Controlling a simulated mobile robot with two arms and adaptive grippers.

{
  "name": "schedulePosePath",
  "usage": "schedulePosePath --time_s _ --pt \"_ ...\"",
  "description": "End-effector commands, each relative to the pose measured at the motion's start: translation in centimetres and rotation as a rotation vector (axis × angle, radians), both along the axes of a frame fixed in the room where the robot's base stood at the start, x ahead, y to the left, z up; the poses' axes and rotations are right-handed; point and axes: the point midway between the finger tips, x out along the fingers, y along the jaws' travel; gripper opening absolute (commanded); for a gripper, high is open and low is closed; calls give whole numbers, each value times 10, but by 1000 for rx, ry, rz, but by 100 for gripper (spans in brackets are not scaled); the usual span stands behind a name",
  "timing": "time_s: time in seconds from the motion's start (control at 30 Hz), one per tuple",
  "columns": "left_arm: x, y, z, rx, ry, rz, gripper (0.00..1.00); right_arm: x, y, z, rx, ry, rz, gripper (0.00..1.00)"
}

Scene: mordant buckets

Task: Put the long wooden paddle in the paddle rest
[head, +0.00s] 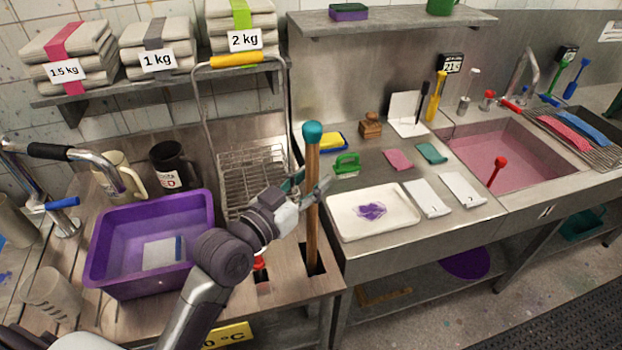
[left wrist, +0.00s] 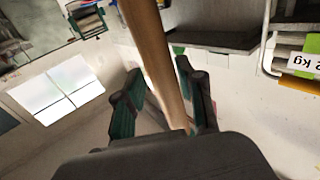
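The long wooden paddle (head: 312,160) has a round brown shaft and a teal top. It stands nearly upright in the head view, its lower end going into a dark slot (head: 317,268) in the front right of the wooden bench. The part inside is hidden, and I cannot tell whether it rests on anything. My left gripper (head: 307,194) has its fingers on both sides of the shaft around mid-height. In the left wrist view the shaft (left wrist: 152,45) runs between the green-padded fingers (left wrist: 160,85), which appear closed against it. My right gripper is not in view.
A purple tub (head: 150,285) stands left on the bench. A wire rack (head: 252,165) is behind my gripper. A red-topped item (head: 259,263) sits in another slot beside the paddle. A white tray (head: 345,225) lies on the steel counter to the right. Loaded shelves hang above.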

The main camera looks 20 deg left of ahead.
Motion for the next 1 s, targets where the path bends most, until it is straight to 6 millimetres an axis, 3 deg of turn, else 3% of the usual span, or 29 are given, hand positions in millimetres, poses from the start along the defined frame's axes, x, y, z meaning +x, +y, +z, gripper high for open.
schedulePosePath --time_s 0.47,0.73,0.87,1.0 --pt "-8 4 1 1 0 1 50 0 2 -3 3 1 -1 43" --pt "-62 23 -3 4 2 -2 50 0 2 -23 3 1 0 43" --pt "-88 34 0 4 5 -2 50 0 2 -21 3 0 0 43" --pt "-101 40 4 3 7 -1 50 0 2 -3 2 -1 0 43"
